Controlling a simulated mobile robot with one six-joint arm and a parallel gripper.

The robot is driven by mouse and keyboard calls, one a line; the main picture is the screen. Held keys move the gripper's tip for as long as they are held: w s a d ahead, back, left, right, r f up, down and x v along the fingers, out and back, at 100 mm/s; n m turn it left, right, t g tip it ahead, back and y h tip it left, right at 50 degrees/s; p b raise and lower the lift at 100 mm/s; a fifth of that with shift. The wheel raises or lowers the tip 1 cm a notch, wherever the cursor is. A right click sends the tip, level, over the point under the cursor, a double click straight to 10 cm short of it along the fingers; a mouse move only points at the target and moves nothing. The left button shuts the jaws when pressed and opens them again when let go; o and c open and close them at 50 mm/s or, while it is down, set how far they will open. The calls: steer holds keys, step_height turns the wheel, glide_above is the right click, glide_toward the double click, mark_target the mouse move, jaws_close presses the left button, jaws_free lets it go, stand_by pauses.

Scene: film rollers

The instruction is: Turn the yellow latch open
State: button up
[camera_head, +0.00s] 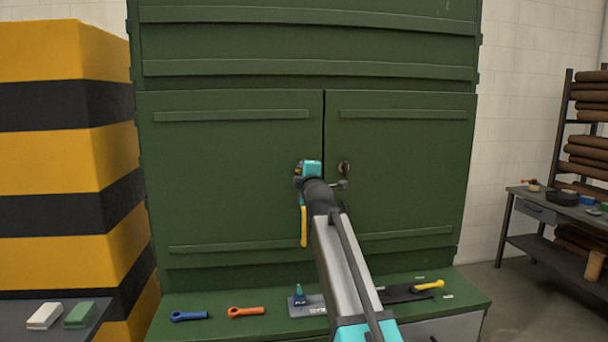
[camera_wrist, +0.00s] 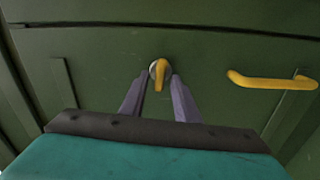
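The yellow latch (camera_wrist: 159,76) sits on a round silver base on the green cabinet door, in the middle of the wrist view. It points toward the bottom of that view. My gripper (camera_wrist: 159,83) is open, with one finger on each side of the latch. I cannot tell whether either finger touches it. In the head view my gripper (camera_head: 307,170) is at the left door (camera_head: 230,180), near the seam, and hides the latch. A yellow handle (camera_wrist: 270,82) is to the right of the latch in the wrist view; it hangs below my gripper in the head view (camera_head: 303,226).
A metal fitting (camera_head: 344,170) is on the right door, close to my wrist. The cabinet's ledge (camera_head: 270,300) holds a blue wrench (camera_head: 189,316), an orange wrench (camera_head: 246,311) and a yellow-handled tool (camera_head: 429,285). A striped yellow-black block (camera_head: 60,150) stands at left.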

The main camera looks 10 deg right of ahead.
steer(key=shift+s, duration=0.1)
stand_by(0.3)
steer(key=s+b, duration=0.2)
steer(key=s, duration=1.1)
steer(key=shift+s, duration=0.35)
steer(key=shift+f, duration=0.1)
stand_by(0.3)
